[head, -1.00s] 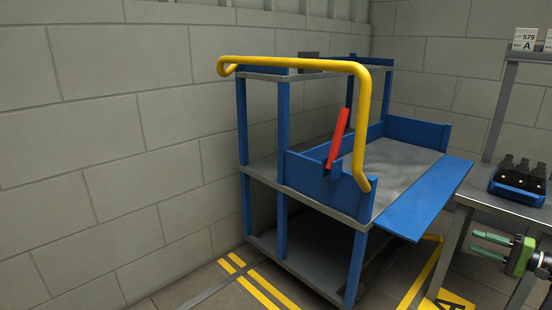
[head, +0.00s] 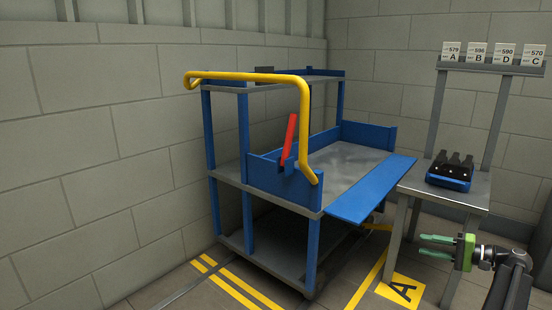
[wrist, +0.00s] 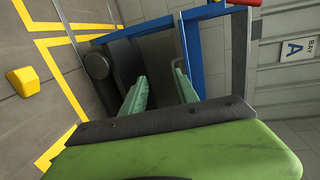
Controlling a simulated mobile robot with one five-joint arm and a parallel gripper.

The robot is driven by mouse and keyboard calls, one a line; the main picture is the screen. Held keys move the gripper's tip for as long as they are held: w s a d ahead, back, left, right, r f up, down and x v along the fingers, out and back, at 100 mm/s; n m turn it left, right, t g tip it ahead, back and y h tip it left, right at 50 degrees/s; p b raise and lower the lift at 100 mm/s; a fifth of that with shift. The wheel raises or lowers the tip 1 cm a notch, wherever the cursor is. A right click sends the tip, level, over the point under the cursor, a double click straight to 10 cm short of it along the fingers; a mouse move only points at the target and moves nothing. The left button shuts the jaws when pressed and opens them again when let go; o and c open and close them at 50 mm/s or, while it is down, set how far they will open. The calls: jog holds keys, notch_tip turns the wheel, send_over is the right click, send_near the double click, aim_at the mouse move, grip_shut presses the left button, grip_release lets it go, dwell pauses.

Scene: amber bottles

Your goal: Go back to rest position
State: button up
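My gripper (head: 422,245) is at the lower right of the head view, green with two pale green fingers pointing left. The fingers are apart with nothing between them. In the wrist view the gripper (wrist: 161,74) also shows its two fingers spread and empty. It hangs in free air in front of the grey side table (head: 473,195), lower than the tabletop in the picture and touching nothing I can see. A blue carrier (head: 447,182) with several dark bottles (head: 453,165) stands on that table.
A blue and grey cart (head: 265,205) with a yellow handle (head: 308,115) and a red lever (head: 289,138) stands by the wall. Its blue flap (head: 370,192) juts out towards the table. Number cards (head: 478,53) line the rack above. Yellow lines and a floor sign (head: 402,289) mark the floor.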

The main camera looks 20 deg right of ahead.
jog(key=w+a+f+n+g+p, duration=0.1)
jog(key=w+a+g+p, duration=0.25)
jog(key=a, duration=0.65)
jog(key=w+a+f+n+g+h+p, duration=0.15)
jog(key=w+a, duration=0.25)
jog(key=a, duration=0.6)
jog(key=w+a+f+n+g+p, duration=0.1)
jog(key=w+a+n+g+p, duration=0.2)
jog(key=a, duration=0.7)
jog(key=s+a+r+n+g+h+p, duration=0.1)
jog(key=s+a+n+g+h+p, duration=0.3)
jog(key=a, duration=0.8)
jog(key=s+a+r+n+g+h+p, duration=0.15)
jog(key=s+a+h+p, duration=0.35)
jog(key=a, duration=0.7)
notch_tip(320, 180, up, 37)
jog(key=w+p, duration=0.2)
jog(key=p, duration=3.6)
jog(key=shift+w+f+y, duration=0.15)
jog(key=shift+w+y, duration=0.15)
jog(key=shift+y, duration=0.15)
